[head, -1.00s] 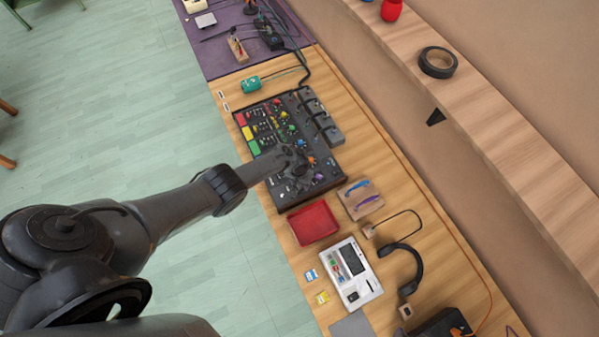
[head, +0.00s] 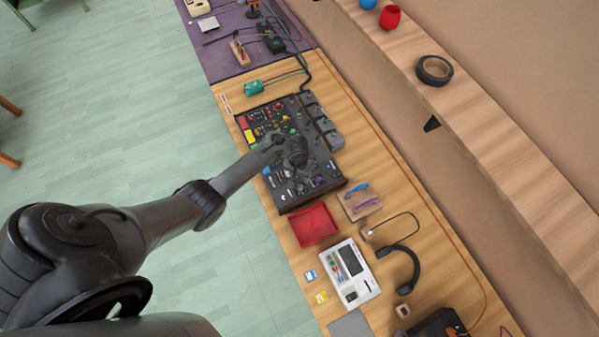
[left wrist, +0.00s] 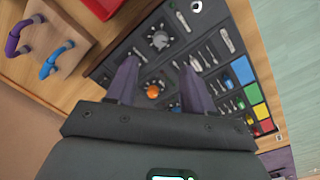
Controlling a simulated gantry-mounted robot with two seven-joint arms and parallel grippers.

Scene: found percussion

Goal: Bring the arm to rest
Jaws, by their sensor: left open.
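My left arm reaches in from the left in the head view. Its gripper (head: 298,160) is over the black control panel (head: 325,180), which has colored knobs and levers. In the left wrist view the gripper (left wrist: 160,84) is open, its two dark fingers apart over the panel (left wrist: 205,20). An orange knob (left wrist: 153,91) shows between the fingers, and I cannot tell whether they touch the panel. Nothing is held. My right gripper is not in view.
Beside the panel are a red tray (head: 314,225), a wooden block with blue and purple handles (head: 360,201), a white device (head: 350,273) and a dark headband (head: 405,268). A green cylinder (head: 253,88) lies beyond the panel. A shelf with black tape (head: 434,70) runs along the right.

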